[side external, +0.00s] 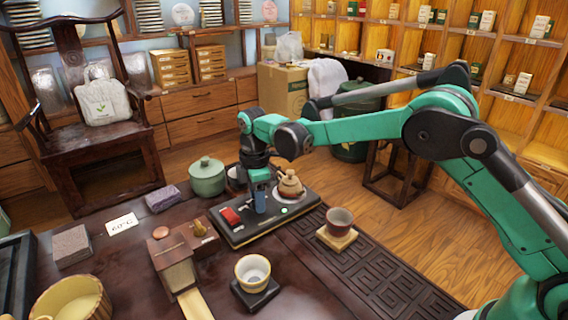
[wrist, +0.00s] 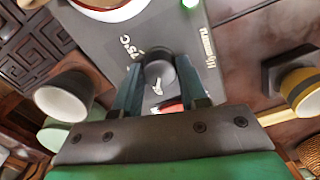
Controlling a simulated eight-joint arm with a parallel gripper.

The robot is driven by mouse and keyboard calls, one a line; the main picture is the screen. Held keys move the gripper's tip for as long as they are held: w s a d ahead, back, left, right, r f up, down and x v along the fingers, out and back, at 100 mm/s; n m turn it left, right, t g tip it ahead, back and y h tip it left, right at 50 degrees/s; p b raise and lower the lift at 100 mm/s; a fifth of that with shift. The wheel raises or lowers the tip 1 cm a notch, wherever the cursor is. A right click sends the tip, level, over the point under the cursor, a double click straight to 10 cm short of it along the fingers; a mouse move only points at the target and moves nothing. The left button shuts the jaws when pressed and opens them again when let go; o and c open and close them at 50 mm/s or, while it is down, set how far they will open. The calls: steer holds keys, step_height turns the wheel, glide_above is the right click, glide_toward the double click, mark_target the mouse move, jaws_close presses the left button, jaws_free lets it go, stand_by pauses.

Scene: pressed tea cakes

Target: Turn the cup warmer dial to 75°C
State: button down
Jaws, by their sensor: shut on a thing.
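The cup warmer (side external: 245,236) is a dark flat panel on the tea table, with a red switch (side external: 230,216), a lit green light (side external: 285,210) and a round plate bearing a small tan teapot (side external: 290,184). My gripper (side external: 259,203) points down over its middle. In the wrist view my gripper (wrist: 158,88) is shut on the dark round dial (wrist: 157,69), one finger on each side. White "75°C" lettering (wrist: 132,48) is printed beside the dial. In the side view the fingers hide the dial.
A dark red cup (side external: 339,220) on a wooden coaster stands right of the warmer, and a yellow-rimmed cup (side external: 253,271) on a dark coaster in front. A lidded green jar (side external: 207,177) stands behind. A card reading about "60°C" (side external: 122,223) lies at left.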

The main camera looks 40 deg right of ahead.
steer(key=m, duration=0.5)
steer(key=shift+m, duration=0.4)
steer(key=m, duration=1.1)
steer(key=shift+m, duration=0.3)
steer(key=m, duration=0.5)
steer(key=shift+m, duration=0.3)
steer(key=shift+c, duration=2.4)
jaws_free()
steer(key=shift+r, duration=0.1)
